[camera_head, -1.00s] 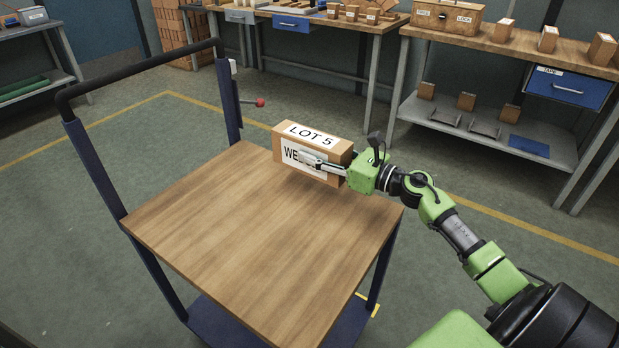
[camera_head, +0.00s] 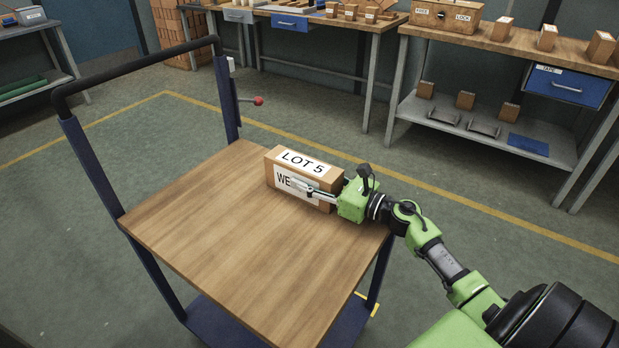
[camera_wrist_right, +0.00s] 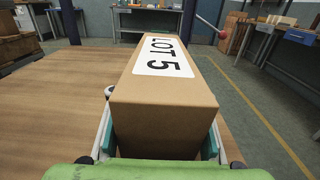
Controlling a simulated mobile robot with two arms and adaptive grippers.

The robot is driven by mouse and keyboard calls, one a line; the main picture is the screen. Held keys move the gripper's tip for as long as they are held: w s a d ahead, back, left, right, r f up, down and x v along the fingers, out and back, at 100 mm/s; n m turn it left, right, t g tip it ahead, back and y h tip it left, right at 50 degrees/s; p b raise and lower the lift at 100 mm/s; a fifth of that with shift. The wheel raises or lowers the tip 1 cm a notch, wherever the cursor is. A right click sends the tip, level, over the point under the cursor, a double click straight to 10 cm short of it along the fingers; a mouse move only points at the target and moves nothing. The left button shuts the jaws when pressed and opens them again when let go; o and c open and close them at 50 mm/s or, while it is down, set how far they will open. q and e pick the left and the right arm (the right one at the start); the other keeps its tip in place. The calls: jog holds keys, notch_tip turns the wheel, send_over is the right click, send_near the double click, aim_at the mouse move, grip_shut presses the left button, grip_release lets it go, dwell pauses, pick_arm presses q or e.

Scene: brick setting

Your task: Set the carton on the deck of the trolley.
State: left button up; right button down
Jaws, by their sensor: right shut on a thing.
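The brown carton (camera_head: 304,180) has a white "LOT 5" label on top and another label on its side. It is upright at the far right part of the trolley's wooden deck (camera_head: 225,240). It looks very close to the deck or on it; I cannot tell whether its bottom touches. My right gripper (camera_head: 314,190) is shut on the carton from its right end. In the right wrist view the carton (camera_wrist_right: 163,105) sits between the two fingers (camera_wrist_right: 162,140). The left gripper is not in view.
The trolley's dark handle (camera_head: 140,72) rises at the far left. A red-knobbed lever (camera_head: 258,101) stands beyond the deck. A workbench (camera_head: 500,45) with small boxes is at the back right. The near and left parts of the deck are clear.

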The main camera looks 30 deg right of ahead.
aim_at(337, 189)
jog(key=c, duration=1.1)
grip_release()
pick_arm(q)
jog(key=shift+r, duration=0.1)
pick_arm(e)
jog(key=shift+r, duration=0.1)
jog(key=shift+s+d, duration=0.1)
jog(key=shift+s, duration=0.25)
jog(key=v, duration=1)
jog(key=shift+b, duration=0.4)
jog(key=shift+s+d, duration=0.25)
jog(key=shift+s, duration=0.3)
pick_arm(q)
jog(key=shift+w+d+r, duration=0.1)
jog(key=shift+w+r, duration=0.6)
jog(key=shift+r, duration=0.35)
